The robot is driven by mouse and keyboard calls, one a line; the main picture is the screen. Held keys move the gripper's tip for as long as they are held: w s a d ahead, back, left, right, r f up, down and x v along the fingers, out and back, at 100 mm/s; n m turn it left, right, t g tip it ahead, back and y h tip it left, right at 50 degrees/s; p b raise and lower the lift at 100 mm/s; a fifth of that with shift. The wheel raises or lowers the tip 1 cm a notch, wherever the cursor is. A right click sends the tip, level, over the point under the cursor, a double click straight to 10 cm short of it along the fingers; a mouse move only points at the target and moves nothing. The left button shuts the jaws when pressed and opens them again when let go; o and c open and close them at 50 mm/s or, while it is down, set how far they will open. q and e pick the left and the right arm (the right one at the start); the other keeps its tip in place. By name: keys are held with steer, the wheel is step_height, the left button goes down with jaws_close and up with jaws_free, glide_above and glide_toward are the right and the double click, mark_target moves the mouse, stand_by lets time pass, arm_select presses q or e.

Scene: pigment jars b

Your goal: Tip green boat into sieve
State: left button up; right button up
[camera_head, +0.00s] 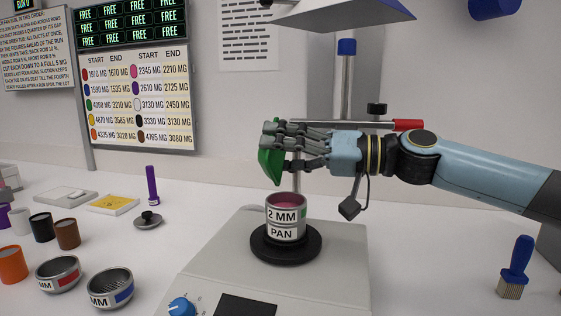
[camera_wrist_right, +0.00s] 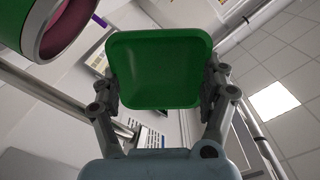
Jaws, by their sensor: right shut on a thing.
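The green boat (camera_head: 271,165) is held by my right gripper (camera_head: 279,150), steeply tilted above the sieve stack. In the right wrist view the boat (camera_wrist_right: 160,70) sits between the two fingers of the right gripper (camera_wrist_right: 160,90). The sieve (camera_head: 286,204), labelled 2 MM, stands on a pan (camera_head: 286,233) on the black plate of a grey machine. Pink shows inside the sieve's rim. The boat is above the sieve's left part and looks apart from its rim. The sieve's rim also shows in the right wrist view (camera_wrist_right: 62,30). My left gripper is not in view.
Two other sieves, one with a red mark (camera_head: 58,274) and one with a blue mark (camera_head: 109,288), lie at the lower left beside several coloured jars. A lid (camera_head: 148,219) lies left of the machine (camera_head: 215,262). A metal post (camera_head: 346,85) with a red-ended rod (camera_head: 408,125) stands behind my arm.

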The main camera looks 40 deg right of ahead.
steer(key=shift+s+d+f+b, duration=0.1)
steer(key=shift+f+b, duration=0.1)
steer(key=shift+b, duration=0.5)
steer(key=shift+y, duration=0.3)
steer(key=shift+s+d+f+t+y+p, duration=0.1)
steer(key=shift+s+d+t+y+p, duration=0.35)
steer(key=shift+p, duration=0.6)
steer(key=shift+s+d+t+y+p, duration=0.15)
steer(key=shift+t+y+p, duration=0.25)
steer(key=shift+t+p, duration=0.6)
steer(key=shift+s+d+f+t+y+p, duration=0.1)
steer(key=shift+s+d+t+y+p, duration=0.3)
steer(key=shift+p, duration=0.7)
steer(key=shift+w+a, duration=0.1)
steer(key=shift+a, duration=0.1)
